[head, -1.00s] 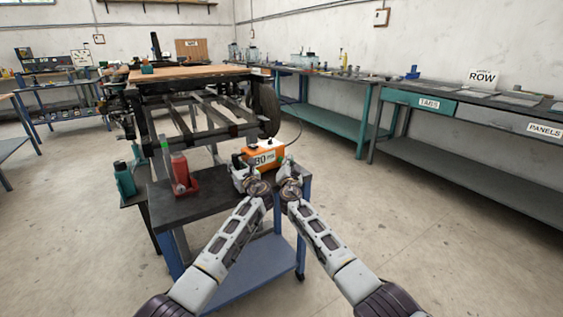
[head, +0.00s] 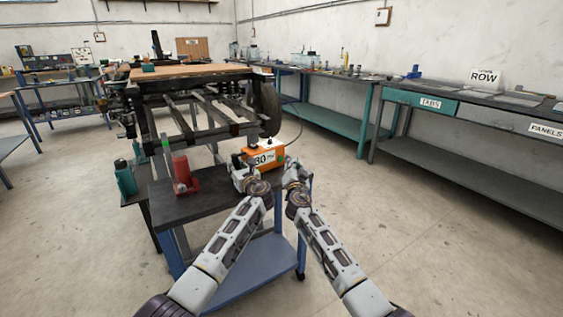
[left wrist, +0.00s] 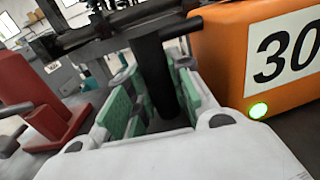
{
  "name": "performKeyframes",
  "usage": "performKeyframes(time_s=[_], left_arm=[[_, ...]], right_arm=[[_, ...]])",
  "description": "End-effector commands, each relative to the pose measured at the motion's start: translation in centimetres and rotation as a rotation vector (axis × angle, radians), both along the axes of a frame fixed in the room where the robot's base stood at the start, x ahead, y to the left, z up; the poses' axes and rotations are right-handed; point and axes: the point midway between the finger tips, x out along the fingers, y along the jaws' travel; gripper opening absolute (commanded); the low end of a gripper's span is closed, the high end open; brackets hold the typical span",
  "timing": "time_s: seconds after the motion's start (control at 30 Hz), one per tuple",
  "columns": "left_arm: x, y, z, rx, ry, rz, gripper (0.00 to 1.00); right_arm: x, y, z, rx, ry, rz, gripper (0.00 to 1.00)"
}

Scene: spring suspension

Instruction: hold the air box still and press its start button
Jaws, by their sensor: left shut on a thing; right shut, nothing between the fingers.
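The orange air box (head: 266,150) with a white "30 PSI" label stands on the cart's dark top; in the left wrist view its front (left wrist: 232,65) fills the right side. My left gripper (head: 240,166) is at the box's left end. In the left wrist view, its green-padded fingers (left wrist: 165,105) are shut around a black upright post (left wrist: 155,75) beside the box. A lit green round spot (left wrist: 257,110) shows low on the box's front. A green spot (head: 281,160) also shows at the box's right end. My right gripper (head: 298,167) is shut and empty, just right of the box.
A red jack-like tool (head: 181,173) stands left of the box on the cart top (head: 205,202). A teal bottle (head: 125,179) stands further left. The vehicle frame (head: 190,115) is behind the cart. A dark hose (head: 297,125) rises behind the box.

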Motion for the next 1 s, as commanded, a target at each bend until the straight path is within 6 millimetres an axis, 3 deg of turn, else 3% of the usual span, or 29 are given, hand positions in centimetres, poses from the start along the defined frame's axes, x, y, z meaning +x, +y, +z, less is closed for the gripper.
performKeyframes(time_s=[0.37, 0.4, 0.57, 1.0], left_arm=[[0.0, -0.09, 0.02, 0.0, 0.0, -0.002, 0.0], [0.0, -0.09, 0.02, 0.0, 0.0, -0.002, 0.26], [0.0, -0.07, 0.0, 0.0, 0.0, -0.001, 0.46], [-0.12, -0.11, -0.05, 0.0, 0.0, -0.001, 0.47]], right_arm=[[0.01, -0.03, -0.03, -0.001, 0.001, -0.001, 0.0], [0.01, -0.03, -0.03, -0.001, 0.001, -0.001, 0.0], [0.01, -0.03, -0.04, -0.001, 0.001, -0.001, 0.0], [0.02, -0.03, -0.04, -0.001, 0.001, -0.001, 0.0]])
